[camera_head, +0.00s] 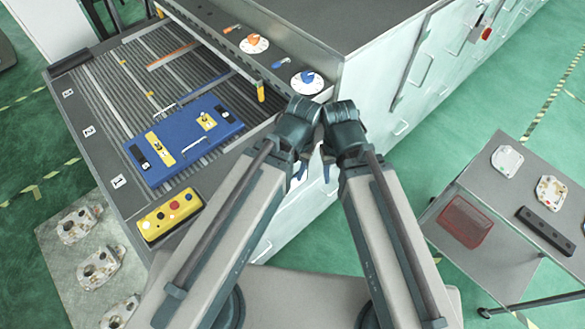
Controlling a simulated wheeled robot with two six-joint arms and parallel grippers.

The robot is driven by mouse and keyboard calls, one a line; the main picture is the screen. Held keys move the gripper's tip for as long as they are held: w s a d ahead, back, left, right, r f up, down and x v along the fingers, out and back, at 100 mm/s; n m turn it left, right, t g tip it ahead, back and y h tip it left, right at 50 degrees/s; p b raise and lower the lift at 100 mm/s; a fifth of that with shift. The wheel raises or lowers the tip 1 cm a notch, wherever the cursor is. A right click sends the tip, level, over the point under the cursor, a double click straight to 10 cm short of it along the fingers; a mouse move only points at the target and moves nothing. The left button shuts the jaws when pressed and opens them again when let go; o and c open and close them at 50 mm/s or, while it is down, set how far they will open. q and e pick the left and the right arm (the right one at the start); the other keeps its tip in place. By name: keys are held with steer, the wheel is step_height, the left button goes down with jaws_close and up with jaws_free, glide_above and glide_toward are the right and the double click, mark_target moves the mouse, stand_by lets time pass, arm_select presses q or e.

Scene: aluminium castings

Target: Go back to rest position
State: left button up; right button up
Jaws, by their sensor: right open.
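My two arms reach forward from the bottom of the head view, and their wrists come close together near the middle. My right gripper (328,173) hangs below its wrist, its small fingers apart with nothing visible between them. My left gripper (301,170) hangs just left of it, largely hidden by its own wrist, so its jaw state is unclear. Both are in front of the pale side of the grey machine (400,75), apart from the castings.
A blue fixture (182,140) lies on the machine's slatted bed, with a yellow button box (170,214) at its near edge. Castings lie on a plate (60,262) at left. A cart (515,190) at right holds castings, a red basket (465,221) and a black bar (545,229).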

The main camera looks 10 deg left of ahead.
step_height(320, 180, down, 24)
steer(key=b, duration=2.4)
steer(key=shift+n, duration=0.3)
steer(key=shift+r, duration=0.1)
steer(key=shift+d, duration=0.1)
